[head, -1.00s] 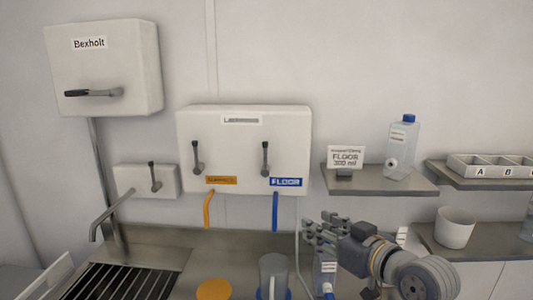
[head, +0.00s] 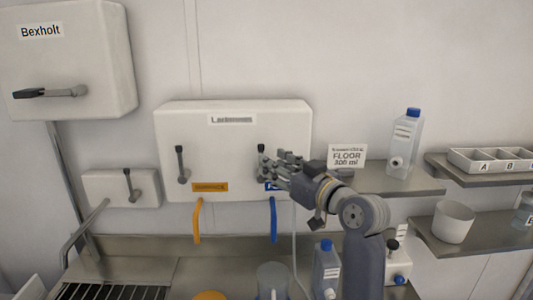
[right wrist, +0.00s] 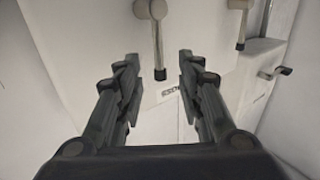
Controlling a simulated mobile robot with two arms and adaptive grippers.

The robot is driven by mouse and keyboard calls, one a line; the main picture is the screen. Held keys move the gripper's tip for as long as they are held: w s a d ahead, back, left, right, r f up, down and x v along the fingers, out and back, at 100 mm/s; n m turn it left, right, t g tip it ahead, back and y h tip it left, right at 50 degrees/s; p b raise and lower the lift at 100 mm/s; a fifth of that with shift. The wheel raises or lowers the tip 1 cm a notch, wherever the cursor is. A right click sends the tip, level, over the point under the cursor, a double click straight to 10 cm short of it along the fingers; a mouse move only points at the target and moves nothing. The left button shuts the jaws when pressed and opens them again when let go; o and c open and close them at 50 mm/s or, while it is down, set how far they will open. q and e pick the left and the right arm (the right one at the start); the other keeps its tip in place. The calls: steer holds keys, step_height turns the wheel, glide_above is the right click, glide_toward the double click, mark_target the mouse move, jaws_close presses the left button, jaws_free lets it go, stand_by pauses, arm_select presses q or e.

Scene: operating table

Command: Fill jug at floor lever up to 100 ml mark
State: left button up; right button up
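The white dispenser box (head: 235,150) on the wall has two dark levers. The floor lever (head: 261,150) is on its right side, above the blue label and the blue hose (head: 273,220). My right gripper (head: 268,168) is at this lever and partly covers it and the label. In the right wrist view the gripper (right wrist: 160,85) has its fingers apart, with a lever (right wrist: 158,45) showing in the gap between them. The jug (head: 272,280), grey and translucent, stands at the bottom, below the blue hose; its lower part is cut off. My left gripper is not in view.
A sign reading FLOOR 300 ml (head: 346,156) and a blue-capped bottle (head: 405,145) stand on the right shelf. Another bottle (head: 326,268) stands below. An orange hose (head: 197,220) hangs left of the blue one. A white cup (head: 453,222) is at right.

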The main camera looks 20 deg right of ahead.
steer(key=p+x, duration=0.1)
steer(key=x, duration=0.3)
steer(key=shift+f, duration=0.1)
steer(key=shift+w, duration=0.1)
steer(key=shift+c, duration=0.8)
jaws_close()
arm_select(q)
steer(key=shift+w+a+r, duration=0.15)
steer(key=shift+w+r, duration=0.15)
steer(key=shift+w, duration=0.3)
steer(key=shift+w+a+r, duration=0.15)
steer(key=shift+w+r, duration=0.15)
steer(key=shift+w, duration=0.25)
arm_select(e)
steer(key=shift+f, duration=0.1)
